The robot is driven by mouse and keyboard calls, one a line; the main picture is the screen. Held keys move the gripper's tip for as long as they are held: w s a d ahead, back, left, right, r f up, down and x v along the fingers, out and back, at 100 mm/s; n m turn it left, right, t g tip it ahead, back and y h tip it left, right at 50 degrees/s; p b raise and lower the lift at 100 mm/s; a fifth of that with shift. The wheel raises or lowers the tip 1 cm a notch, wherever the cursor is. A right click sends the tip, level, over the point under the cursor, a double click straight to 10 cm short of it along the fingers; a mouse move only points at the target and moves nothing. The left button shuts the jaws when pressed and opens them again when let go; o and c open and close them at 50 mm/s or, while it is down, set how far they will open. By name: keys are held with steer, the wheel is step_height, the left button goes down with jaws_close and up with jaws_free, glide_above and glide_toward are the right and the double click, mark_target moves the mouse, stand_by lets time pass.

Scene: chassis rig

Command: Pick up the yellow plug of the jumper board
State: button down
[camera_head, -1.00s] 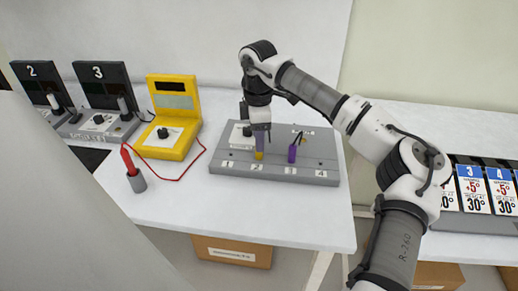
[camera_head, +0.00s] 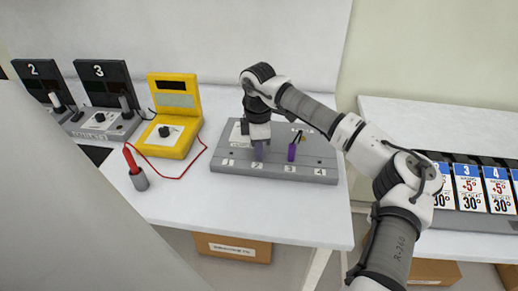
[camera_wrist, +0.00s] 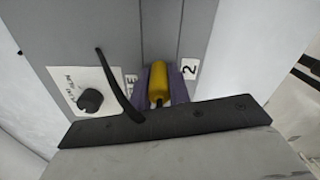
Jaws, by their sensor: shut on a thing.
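The grey jumper board (camera_head: 315,163) lies on the white table with slots labelled 1 to 4. My gripper (camera_head: 259,152) points down at the board by label 2. In the wrist view the yellow plug (camera_wrist: 158,82) sits between my purple-grey fingers, which are shut on it. In the head view the fingers hide the plug. I cannot tell whether its lower end is still in the board. A purple plug (camera_head: 292,152) stands upright near label 3, to the right of my gripper.
A white plate with a black knob (camera_wrist: 90,99) is on the board, beside a thin black strip (camera_wrist: 118,85). Left of the board are a yellow meter (camera_head: 170,142) and a red probe (camera_head: 130,160) in a grey holder. Sign cards (camera_head: 470,186) stand on the right table.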

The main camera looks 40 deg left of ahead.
steer(key=shift+r, duration=0.1)
step_height(320, 180, up, 20)
steer(key=b, duration=0.3)
steer(key=shift+s, duration=0.1)
stand_by(0.8)
